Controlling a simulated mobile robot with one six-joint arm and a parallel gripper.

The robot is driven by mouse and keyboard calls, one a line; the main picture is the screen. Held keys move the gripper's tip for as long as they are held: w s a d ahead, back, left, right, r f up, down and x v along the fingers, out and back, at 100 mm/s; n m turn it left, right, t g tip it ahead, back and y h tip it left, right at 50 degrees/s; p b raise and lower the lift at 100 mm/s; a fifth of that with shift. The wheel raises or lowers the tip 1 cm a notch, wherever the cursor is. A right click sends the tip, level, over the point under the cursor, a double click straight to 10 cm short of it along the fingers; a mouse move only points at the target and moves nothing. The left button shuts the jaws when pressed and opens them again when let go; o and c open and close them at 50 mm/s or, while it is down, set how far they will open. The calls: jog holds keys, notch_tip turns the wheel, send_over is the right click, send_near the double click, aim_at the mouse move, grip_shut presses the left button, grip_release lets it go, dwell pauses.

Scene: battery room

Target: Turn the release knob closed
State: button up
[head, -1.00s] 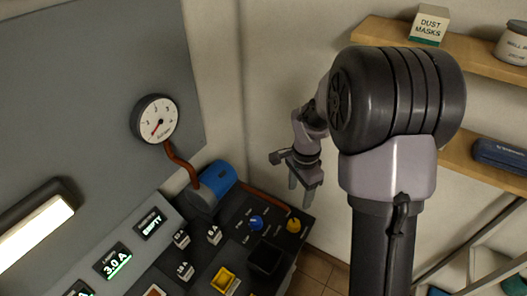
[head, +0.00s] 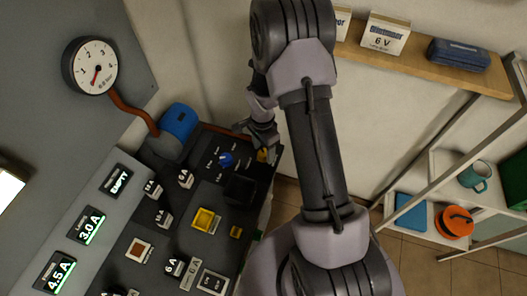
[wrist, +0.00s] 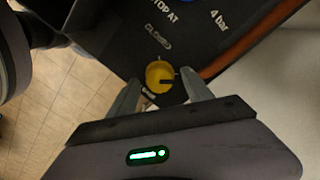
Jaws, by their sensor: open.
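The yellow release knob (wrist: 159,75) sits near the corner of the black panel in the wrist view, with a dark pointer line on its face. A "CLOSED" label (wrist: 158,36) is printed above it; a smaller label below it is hard to read. In the head view the knob (head: 262,156) shows partly beneath my gripper (head: 264,140). In the wrist view my gripper (wrist: 163,90) is open, its two fingers to either side of the knob's lower part. A gap shows between the fingers and the knob; the height between them is unclear.
A blue knob (head: 226,159) and a black square recess (head: 240,188) lie close by on the panel (head: 215,245). A blue cylinder (head: 179,121) and a round gauge (head: 90,66) stand further left. A wooden shelf (head: 425,66) is on the right wall.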

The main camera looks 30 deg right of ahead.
jog(key=shift+f, duration=0.2)
jog(key=shift+c, duration=0.2)
grip_shut()
